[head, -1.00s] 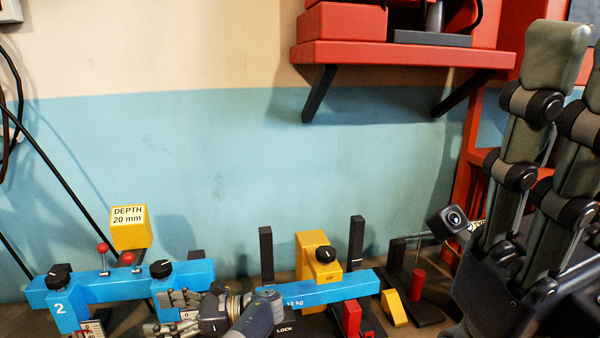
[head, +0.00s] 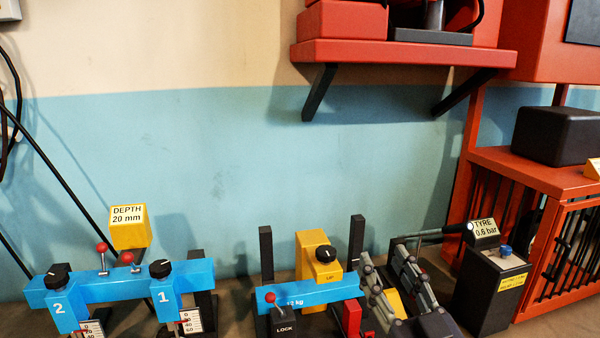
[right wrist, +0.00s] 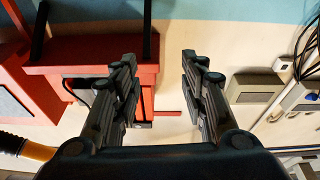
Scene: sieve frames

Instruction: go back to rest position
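My right gripper (head: 384,258) is low at the right of centre in the head view, in front of the bench things. In the right wrist view the right gripper (right wrist: 158,58) has its two fingers well apart, with nothing held between them. My left gripper is not in view.
A blue frame marked 1 and 2 (head: 130,285) stands at the lower left. A yellow DEPTH block (head: 128,228) stands behind it. A second blue beam (head: 325,291) is left of my right gripper. A dark TYRE post (head: 488,290) stands to its right. A red shelf (head: 400,55) hangs above.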

